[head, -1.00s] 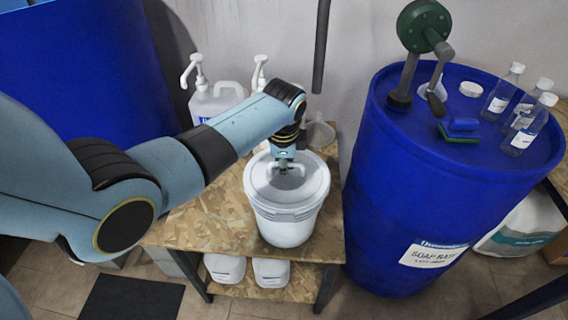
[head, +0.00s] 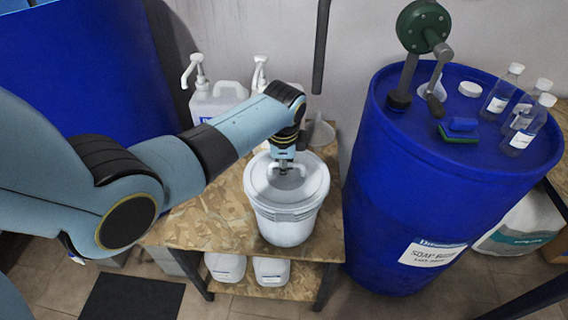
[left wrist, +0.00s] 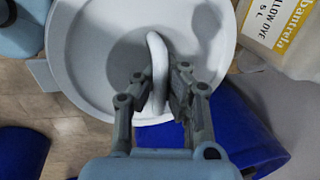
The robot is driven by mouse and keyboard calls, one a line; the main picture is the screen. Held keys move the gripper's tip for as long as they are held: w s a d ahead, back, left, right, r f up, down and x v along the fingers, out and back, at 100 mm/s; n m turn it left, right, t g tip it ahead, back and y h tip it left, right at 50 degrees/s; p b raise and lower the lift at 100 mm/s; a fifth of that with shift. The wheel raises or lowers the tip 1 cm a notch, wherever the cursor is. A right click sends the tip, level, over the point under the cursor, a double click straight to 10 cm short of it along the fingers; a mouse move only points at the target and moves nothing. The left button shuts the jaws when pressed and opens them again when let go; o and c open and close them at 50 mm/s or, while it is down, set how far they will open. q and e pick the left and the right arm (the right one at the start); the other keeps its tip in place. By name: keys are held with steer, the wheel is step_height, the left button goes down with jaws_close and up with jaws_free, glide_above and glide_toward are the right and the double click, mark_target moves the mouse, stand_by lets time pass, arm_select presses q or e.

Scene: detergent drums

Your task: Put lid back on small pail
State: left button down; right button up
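The small white pail (head: 285,225) stands upright on the wooden table. Its round white lid (head: 311,180) lies over the pail's mouth and looks about level; I cannot tell whether it is pressed fully down. My left gripper (head: 284,170) is over the lid, pointing down at its raised handle. In the left wrist view, the fingers of the left gripper (left wrist: 160,90) are on both sides of the white arched handle (left wrist: 157,55) and look closed on it. The lid (left wrist: 95,60) fills much of that view. My right gripper does not show.
The chipboard table (head: 205,215) holds white pump jugs (head: 212,102) behind the pail. A big blue drum (head: 420,190) with a green hand pump (head: 424,27) and bottles stands close on the right. Another blue drum (head: 85,75) is at the back left.

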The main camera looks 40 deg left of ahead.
arm_select(q)
steer(key=shift+f, duration=0.1)
stand_by(1.1)
steer(key=c, duration=0.9)
jaws_free()
steer(key=shift+p, duration=0.35)
steer(key=p+v, duration=0.3)
steer(key=w+p+v, duration=0.1)
steer(key=p+v, duration=0.1)
steer(key=shift+a, duration=0.3)
steer(key=shift+p+v, duration=0.4)
steer(key=shift+v, duration=0.65)
steer(key=shift+w+a, duration=0.1)
steer(key=shift+a, duration=0.05)
steer(key=shift+c, duration=0.2)
jaws_close()
